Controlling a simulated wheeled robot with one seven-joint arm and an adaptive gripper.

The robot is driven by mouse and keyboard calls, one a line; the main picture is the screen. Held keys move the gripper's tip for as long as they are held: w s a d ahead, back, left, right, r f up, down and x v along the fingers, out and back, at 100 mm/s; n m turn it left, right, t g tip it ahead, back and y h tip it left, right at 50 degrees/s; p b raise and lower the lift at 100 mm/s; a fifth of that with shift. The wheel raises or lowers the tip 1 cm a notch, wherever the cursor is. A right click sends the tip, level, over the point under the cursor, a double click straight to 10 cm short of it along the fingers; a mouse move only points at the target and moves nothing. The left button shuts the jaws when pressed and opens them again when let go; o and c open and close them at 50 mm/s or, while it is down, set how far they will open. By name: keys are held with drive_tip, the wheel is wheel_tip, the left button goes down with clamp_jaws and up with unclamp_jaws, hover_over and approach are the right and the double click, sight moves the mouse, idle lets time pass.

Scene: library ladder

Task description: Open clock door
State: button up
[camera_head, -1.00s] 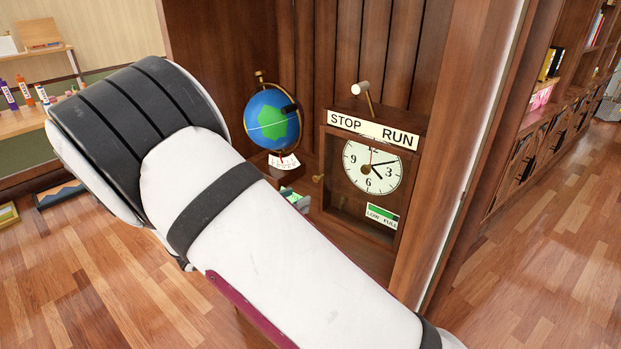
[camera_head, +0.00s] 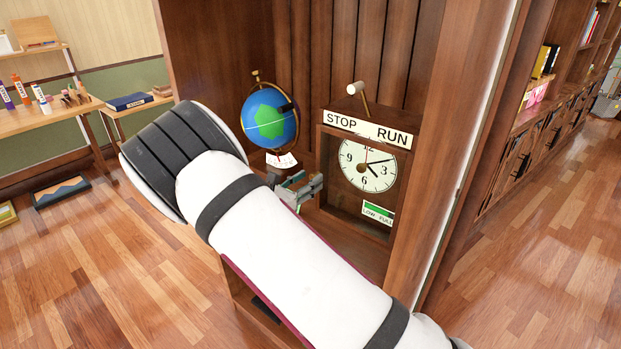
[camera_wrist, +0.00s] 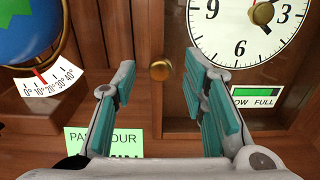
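The wooden clock case has a white dial (camera_head: 367,165) behind its front door (camera_head: 345,203), which looks shut. The dial also shows at the upper right of the wrist view (camera_wrist: 240,48). A round brass knob (camera_wrist: 161,70) sits at the door's left edge. In the head view my gripper hides the knob. My gripper (camera_head: 298,183) is at the door's left side, partly behind my arm. In the wrist view my gripper (camera_wrist: 160,80) is open, with its green-padded fingers on either side of the knob in the picture. I cannot tell whether they touch it.
A globe (camera_head: 270,118) stands left of the clock, with a degree scale (camera_wrist: 48,88) below it. A STOP/RUN plate (camera_head: 368,129) and lever (camera_head: 359,92) top the clock. A LOW/FULL gauge (camera_head: 378,213) is below the dial. A green note (camera_wrist: 104,144) lies below the gripper.

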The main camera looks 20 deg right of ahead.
drive_tip(key=shift+x, duration=0.95)
clamp_jaws()
